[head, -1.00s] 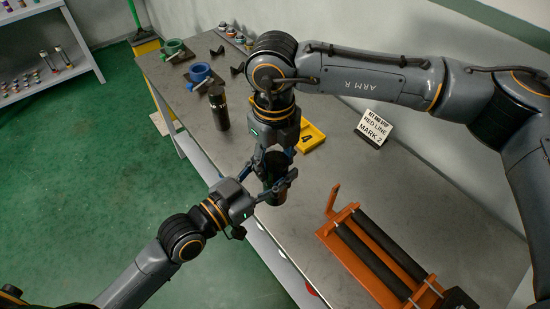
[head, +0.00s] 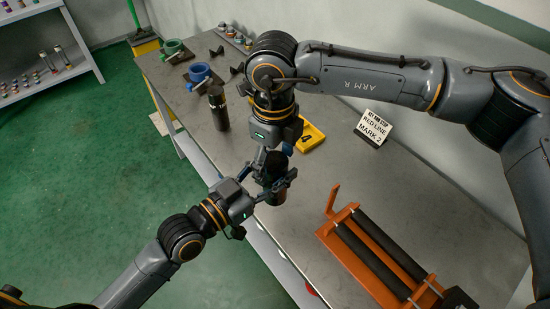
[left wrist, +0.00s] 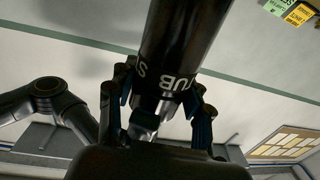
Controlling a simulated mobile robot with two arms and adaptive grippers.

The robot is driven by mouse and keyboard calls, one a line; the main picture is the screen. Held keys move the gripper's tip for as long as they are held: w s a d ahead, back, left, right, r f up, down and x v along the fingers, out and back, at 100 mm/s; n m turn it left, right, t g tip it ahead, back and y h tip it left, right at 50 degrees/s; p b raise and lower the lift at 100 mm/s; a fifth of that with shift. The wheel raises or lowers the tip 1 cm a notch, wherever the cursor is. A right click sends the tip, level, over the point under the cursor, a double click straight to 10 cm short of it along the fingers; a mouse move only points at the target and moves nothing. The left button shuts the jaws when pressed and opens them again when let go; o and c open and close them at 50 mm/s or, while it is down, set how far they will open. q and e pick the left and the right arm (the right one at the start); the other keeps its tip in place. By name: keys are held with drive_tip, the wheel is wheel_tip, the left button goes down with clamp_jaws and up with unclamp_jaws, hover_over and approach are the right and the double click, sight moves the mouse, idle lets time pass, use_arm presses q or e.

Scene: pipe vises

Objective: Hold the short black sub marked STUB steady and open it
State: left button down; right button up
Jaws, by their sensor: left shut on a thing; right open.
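My right gripper (head: 272,158) is open and points down at the sub's top end. The sub's top is partly hidden by the fingers, so I cannot tell whether the right fingers touch it.
A taller black cylinder (head: 218,110) stands behind on the grey bench (head: 310,205). Blue (head: 200,74) and green (head: 172,48) vises are at the far end. A yellow tray (head: 311,137), a sign (head: 374,127) and an orange roller stand (head: 378,254) are to the right.

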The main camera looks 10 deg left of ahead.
drive_tip(key=shift+r, duration=2.4)
drive_tip(key=shift+c, duration=0.3)
wheel_tip(320, 180, up, 3)
drive_tip(key=m, duration=0.3)
drive_tip(key=shift+f, duration=3.9)
drive_tip(key=c, duration=1.2)
drive_tip(key=n, duration=0.3)
